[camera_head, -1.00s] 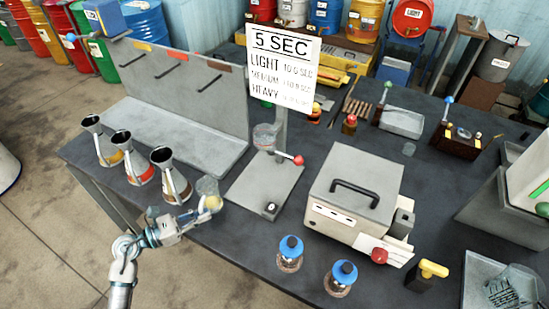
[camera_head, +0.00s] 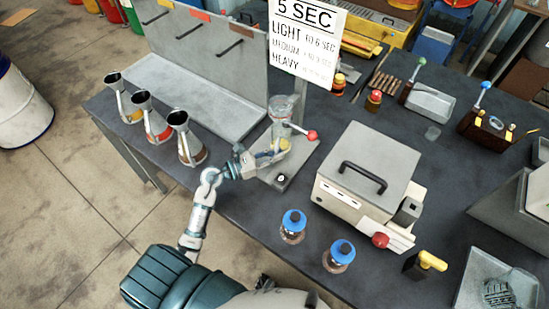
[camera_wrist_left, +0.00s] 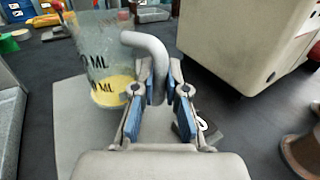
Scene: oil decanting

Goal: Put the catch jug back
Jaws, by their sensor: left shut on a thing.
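My left gripper (camera_head: 270,156) is shut on the handle of the catch jug (camera_wrist_left: 100,62), a clear jug with black ML marks and a little yellow oil at its bottom. In the wrist view the handle lies between the blue-padded fingers (camera_wrist_left: 160,92). In the head view the jug (camera_head: 285,144) is partly hidden by the gripper, below the clear cup (camera_head: 280,108) of the stand. The stand's grey base plate (camera_head: 306,152) lies under the jug. I cannot tell whether the jug touches the plate. My right gripper is not in view.
A red-knobbed lever (camera_head: 311,135) sticks out beside the cup. Three metal flasks with funnel tops, one of them the nearest (camera_head: 188,140), stand to the left. A grey box with a handle (camera_head: 367,170) is close on the right. Two blue-capped bottles (camera_head: 293,225) stand near the front edge.

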